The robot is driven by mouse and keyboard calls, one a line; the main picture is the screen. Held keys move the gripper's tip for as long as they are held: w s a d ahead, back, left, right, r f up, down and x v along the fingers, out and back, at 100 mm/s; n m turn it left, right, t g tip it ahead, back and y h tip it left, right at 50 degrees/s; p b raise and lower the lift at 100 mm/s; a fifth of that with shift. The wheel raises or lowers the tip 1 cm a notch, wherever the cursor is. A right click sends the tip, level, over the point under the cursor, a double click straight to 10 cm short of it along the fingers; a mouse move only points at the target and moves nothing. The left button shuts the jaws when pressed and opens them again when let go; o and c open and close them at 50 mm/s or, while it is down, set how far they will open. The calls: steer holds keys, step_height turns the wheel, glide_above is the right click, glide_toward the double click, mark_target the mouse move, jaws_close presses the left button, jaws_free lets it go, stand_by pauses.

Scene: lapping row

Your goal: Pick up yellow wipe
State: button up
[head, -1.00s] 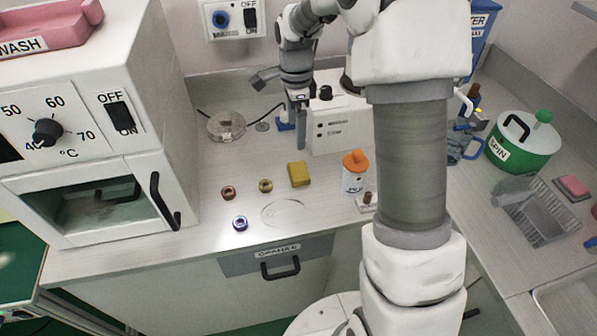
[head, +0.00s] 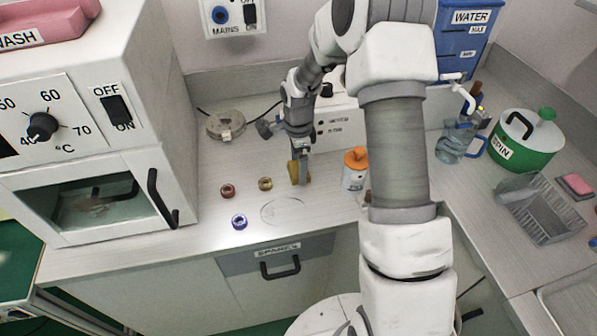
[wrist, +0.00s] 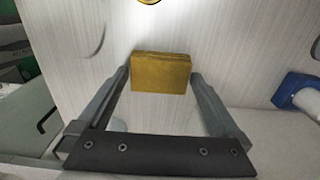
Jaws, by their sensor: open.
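The yellow wipe (wrist: 161,72) is a small folded block on the light counter. In the wrist view it sits between the tips of my gripper's two fingers (wrist: 160,76), one finger on each side. My gripper is open, and whether the fingers touch the wipe I cannot tell. In the head view my gripper (head: 299,172) points down at the yellow wipe (head: 306,175) and hides part of it.
Brown (head: 228,190), gold (head: 265,184) and blue (head: 239,221) rings lie to the left. A white box (head: 334,125) stands behind. The front counter is mostly clear.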

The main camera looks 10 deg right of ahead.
steer(key=shift+f, duration=0.25)
steer(key=c, duration=1)
steer(key=shift+o, duration=0.2)
step_height(320, 180, up, 10)
steer(key=p, duration=0.1)
